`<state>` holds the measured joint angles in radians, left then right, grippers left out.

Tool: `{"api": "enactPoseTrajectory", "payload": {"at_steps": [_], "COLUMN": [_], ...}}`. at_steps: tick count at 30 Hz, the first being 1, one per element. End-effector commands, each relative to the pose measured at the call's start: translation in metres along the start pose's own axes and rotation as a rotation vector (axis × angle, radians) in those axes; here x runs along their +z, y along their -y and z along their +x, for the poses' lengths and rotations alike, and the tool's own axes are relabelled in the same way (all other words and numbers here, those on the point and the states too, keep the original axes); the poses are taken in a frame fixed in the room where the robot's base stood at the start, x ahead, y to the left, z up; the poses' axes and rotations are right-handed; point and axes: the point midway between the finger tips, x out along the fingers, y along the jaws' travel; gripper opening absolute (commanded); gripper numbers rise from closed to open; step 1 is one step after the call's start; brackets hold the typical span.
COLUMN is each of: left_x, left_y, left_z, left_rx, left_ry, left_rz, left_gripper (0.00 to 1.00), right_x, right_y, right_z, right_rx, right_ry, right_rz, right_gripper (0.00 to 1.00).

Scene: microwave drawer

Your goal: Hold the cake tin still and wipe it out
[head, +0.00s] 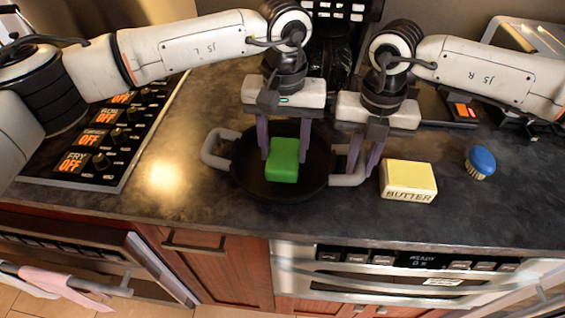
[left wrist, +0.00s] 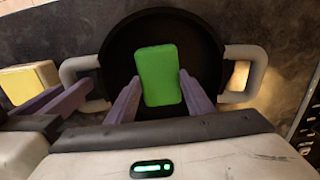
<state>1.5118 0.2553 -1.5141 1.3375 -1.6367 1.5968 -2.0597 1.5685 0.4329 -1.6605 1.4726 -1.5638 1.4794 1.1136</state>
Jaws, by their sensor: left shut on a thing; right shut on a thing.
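The cake tin (head: 250,184) is a dark round pan with a pale loop handle on each side, standing on the counter. It also shows in the left wrist view (left wrist: 125,40). My left gripper (head: 284,157) is shut on a green sponge (head: 283,170), held inside the tin; whether the sponge touches the tin's floor is hard to tell. The sponge also shows between the fingers in the left wrist view (left wrist: 159,72). My right gripper (head: 362,172) is shut on the tin's right handle (head: 349,181). The left handle (head: 215,148) is free.
A yellow butter block (head: 408,181) lies just right of my right gripper. A blue-topped brush (head: 481,162) stands farther right. A control panel with knobs (head: 103,138) is at the left. The counter (head: 165,180) between panel and tin is clear.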

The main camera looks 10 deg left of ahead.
Motion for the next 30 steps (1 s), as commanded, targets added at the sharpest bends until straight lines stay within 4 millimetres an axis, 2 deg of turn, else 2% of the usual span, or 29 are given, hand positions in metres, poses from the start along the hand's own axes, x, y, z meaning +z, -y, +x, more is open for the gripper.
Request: {"api": "enactPoseTrajectory", "payload": {"at_steps": [3,8,22,30], "left_x": [-0.008,-0.010,-0.009,-0.009], "left_y": [0.003,0.003,0.003,0.003], "left_z": [0.000,-0.004,-0.048,-0.055], "left_rx": [0.000,0.000,0.001,-0.001], "left_ry": [0.000,-0.001,-0.001,0.001], "left_rz": [-0.001,0.001,0.001,0.001], "left_gripper": [0.01,0.01,0.01,0.01], "right_x": [0.000,0.000,0.000,0.000], "right_y": [0.001,0.001,0.001,0.001], "right_z": [0.000,0.000,0.000,0.000], "right_rx": [-0.002,-0.003,-0.002,-0.001], "right_ry": [0.000,0.000,0.000,0.000], "right_rz": [0.002,0.002,0.001,0.001], "right_gripper": [0.00,0.00,0.00,0.00]}}
